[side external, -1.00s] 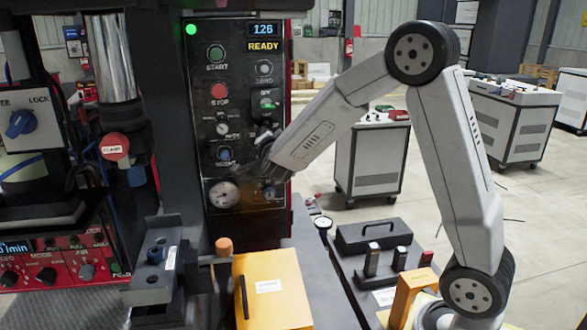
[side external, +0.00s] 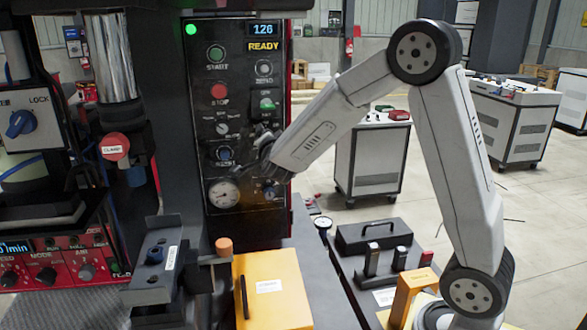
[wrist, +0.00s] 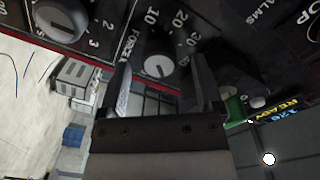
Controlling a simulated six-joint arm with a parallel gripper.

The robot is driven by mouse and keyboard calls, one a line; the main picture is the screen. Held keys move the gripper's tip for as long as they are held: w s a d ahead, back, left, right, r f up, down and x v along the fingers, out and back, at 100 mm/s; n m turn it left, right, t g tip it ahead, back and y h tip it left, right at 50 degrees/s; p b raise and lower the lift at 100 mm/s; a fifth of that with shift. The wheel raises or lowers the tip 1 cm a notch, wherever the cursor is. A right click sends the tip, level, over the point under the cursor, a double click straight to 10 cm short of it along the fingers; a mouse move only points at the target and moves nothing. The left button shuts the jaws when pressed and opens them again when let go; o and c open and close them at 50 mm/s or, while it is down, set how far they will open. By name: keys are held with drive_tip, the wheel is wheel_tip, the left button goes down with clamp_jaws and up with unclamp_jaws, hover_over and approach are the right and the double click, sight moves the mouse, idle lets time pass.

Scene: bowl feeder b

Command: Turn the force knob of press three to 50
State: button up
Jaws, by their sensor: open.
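The force knob (wrist: 159,66) shows in the wrist view as a grey round knob. The word FORCE and a scale with 10, 20, 30 and 40 lie around it. Its exact pointer reading is too blurred to tell. My gripper (wrist: 161,78) is open, with one finger to the left and one to the right of the knob. I cannot tell whether either finger touches it. In the side view, my wrist and gripper are in front of the press panel (side external: 206,75) and cover the force knob. The display (side external: 263,29) reads 126, with READY below it.
Another knob (wrist: 62,18) with 2 and 3 on its scale is close by in the wrist view. A green switch (side external: 267,103) and a red STOP button (side external: 219,91) are on the panel above. A yellow box (side external: 285,295) stands in front.

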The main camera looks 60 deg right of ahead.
drive_tip(key=v, duration=0.7)
drive_tip(key=shift+s+a, duration=0.1)
drive_tip(key=shift+a, duration=0.05)
drive_tip(key=s+a+f+n+g+y, duration=0.2)
drive_tip(key=s+a+f+n+y, duration=0.1)
drive_tip(key=a+f+n+y, duration=0.8)
drive_tip(key=s+f+n+g+y, duration=0.1)
drive_tip(key=s+f+n+g, duration=0.2)
drive_tip(key=s, duration=0.4)
drive_tip(key=s+a+f+n+g, duration=0.1)
drive_tip(key=s+f+n+g, duration=0.3)
drive_tip(key=s+n, duration=0.2)
drive_tip(key=shift+s+g+y, duration=0.4)
drive_tip(key=shift+s, duration=0.1)
